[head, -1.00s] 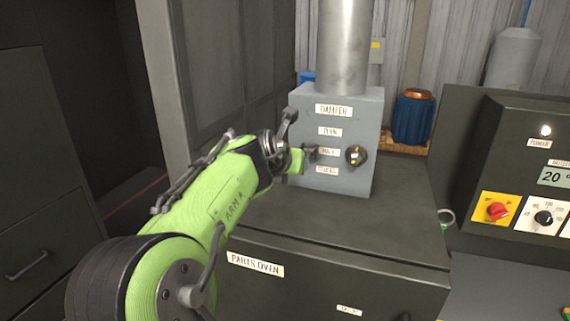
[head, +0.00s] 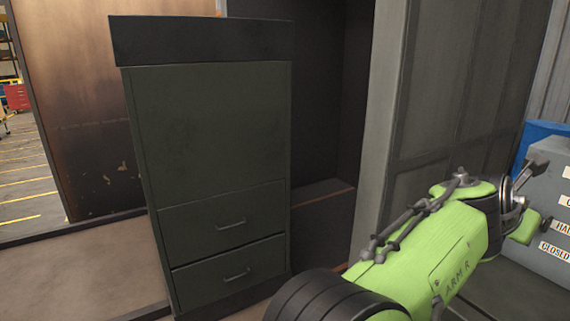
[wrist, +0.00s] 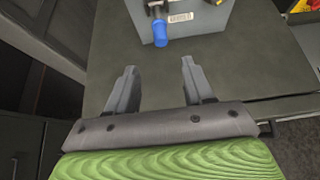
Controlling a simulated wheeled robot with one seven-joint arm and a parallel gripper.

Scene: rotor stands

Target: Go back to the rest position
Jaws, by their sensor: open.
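My gripper (wrist: 158,85) is open in the wrist view, its two grey fingers apart with nothing between them. It is over the dark top of the parts oven (wrist: 110,50). Beyond the fingertips is the grey damper box (wrist: 205,20), with a blue-tipped handle (wrist: 160,32) on it, apart from the fingers. In the head view my green arm reaches toward the right edge, and the damper box (head: 553,225) is partly cut off there.
A dark drawer cabinet (head: 215,140) stands left of my arm. A grey post (head: 378,130) and wall panel (head: 450,100) are behind it. Open floor (head: 25,195) with yellow lines is at far left.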

